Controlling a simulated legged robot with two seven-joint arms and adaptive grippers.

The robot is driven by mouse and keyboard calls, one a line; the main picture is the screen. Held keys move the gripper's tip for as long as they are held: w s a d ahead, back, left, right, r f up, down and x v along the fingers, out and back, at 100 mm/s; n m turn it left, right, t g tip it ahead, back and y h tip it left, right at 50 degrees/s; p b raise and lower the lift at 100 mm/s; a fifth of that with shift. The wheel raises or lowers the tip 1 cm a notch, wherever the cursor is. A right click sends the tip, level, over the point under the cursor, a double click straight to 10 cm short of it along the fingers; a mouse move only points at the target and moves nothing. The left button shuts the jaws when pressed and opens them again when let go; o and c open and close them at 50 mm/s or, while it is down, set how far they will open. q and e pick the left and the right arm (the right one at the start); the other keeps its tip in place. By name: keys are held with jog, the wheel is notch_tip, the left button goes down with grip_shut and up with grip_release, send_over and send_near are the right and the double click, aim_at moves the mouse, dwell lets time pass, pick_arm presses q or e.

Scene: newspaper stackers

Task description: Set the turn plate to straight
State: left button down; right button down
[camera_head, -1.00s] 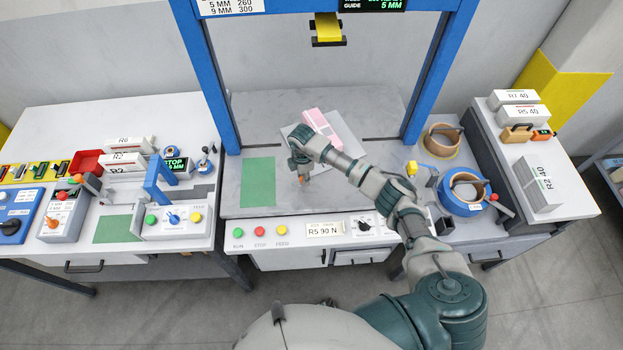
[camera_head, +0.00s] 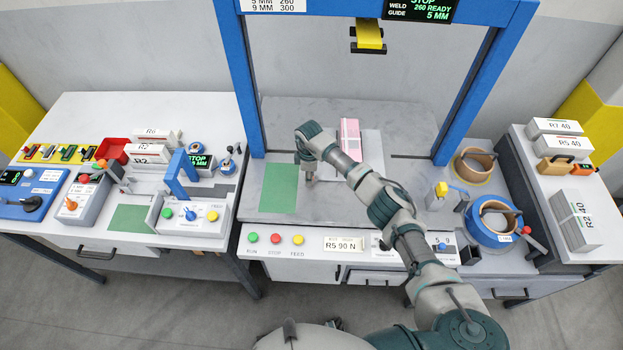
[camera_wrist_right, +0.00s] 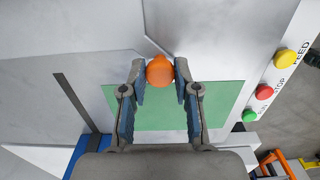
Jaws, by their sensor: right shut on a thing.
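The turn plate (camera_head: 372,146) is a light grey plate on the middle bench, and its edges look nearly square to the bench in the head view. A pink-and-white bundle (camera_head: 350,136) lies on it, partly hidden by my right arm. My right gripper (camera_head: 309,181) points down at the plate's front left. In the right wrist view its fingers (camera_wrist_right: 160,75) are shut on an orange knob (camera_wrist_right: 159,71), one finger on each side. The knob is hidden by the gripper in the head view. My left gripper is not in view.
A green mat (camera_head: 279,188) lies left of the gripper. A blue frame (camera_head: 242,90) stands over the bench with a yellow part (camera_head: 369,37) hanging above. Green, red and yellow buttons (camera_head: 275,239) line the front panel. Blue and tan strap coils (camera_head: 495,222) stand to the right.

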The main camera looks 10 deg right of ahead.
jog(key=shift+w+r, duration=0.25)
jog(key=shift+r, duration=0.05)
jog(key=c, duration=1.1)
grip_release()
jog(key=shift+o, duration=1.3)
jog(key=shift+a+f, duration=0.1)
jog(key=shift+w+f, duration=0.1)
jog(key=shift+f, duration=0.05)
notch_tip(320, 180, up, 12)
jog(key=shift+a+f, duration=0.1)
jog(key=shift+a, duration=0.05)
